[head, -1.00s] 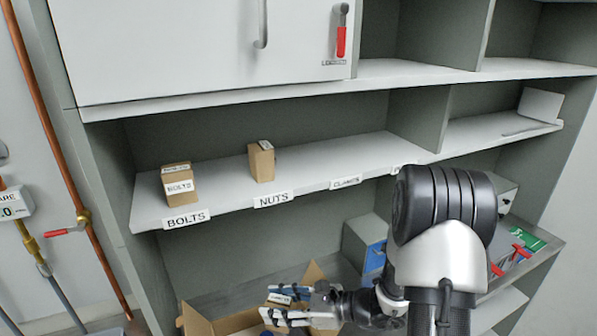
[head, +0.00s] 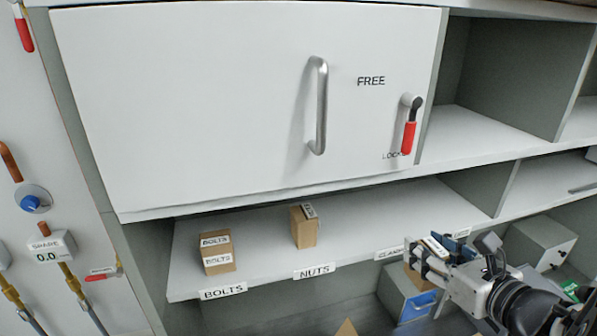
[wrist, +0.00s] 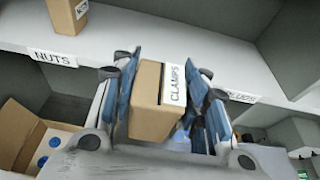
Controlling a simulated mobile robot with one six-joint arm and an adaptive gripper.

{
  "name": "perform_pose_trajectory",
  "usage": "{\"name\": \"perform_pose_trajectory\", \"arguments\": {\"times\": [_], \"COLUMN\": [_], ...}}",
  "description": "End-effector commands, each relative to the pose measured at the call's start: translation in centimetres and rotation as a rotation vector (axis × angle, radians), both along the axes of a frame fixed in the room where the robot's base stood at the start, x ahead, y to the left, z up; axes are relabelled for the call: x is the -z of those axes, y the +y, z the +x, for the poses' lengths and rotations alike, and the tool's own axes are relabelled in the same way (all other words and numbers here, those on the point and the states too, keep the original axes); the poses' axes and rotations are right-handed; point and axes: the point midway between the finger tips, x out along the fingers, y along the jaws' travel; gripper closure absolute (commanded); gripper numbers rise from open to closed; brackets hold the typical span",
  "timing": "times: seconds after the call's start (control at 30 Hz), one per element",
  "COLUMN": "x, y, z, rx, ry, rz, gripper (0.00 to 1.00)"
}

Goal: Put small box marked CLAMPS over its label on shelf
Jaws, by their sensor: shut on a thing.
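The small cardboard box marked CLAMPS (wrist: 157,98) is held between the blue-padded fingers of my gripper (wrist: 165,95) in the wrist view. Its white label faces up and to the right. In the head view my gripper (head: 436,255) is at the shelf's front edge, right of the NUTS label, and mostly hides the box. The shelf (head: 370,225) is white. Its CLAMPS label (head: 389,253) is partly hidden behind my gripper. I cannot tell whether the box touches the shelf.
The BOLTS box (head: 217,252) and the NUTS box (head: 304,227) stand on the shelf to the left. The shelf behind my gripper is clear. A white cabinet door (head: 220,100) is above. An open carton (wrist: 22,140) is below left in the wrist view.

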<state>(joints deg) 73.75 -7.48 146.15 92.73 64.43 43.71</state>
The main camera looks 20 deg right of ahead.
Motion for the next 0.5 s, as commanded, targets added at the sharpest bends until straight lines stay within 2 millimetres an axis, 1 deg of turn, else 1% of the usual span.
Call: {"name": "perform_pose_trajectory", "arguments": {"times": [0.07, 0.2, 0.3, 0.43, 0.5], "x": [-0.4, -0.7, -0.9, -0.7, -0.4], "y": [0.0, 0.0, -0.2, -0.2, -0.2], "z": [0.8, 3.3, 4.5, 5.9, 8.0], "rx": [0.000, -0.002, -0.003, 0.000, -0.007], "ry": [-0.002, 0.000, -0.004, 0.004, 0.000], "rz": [0.003, 0.009, 0.009, 0.009, 0.002], "gripper": [0.93, 0.93, 0.93, 0.93, 0.93]}}
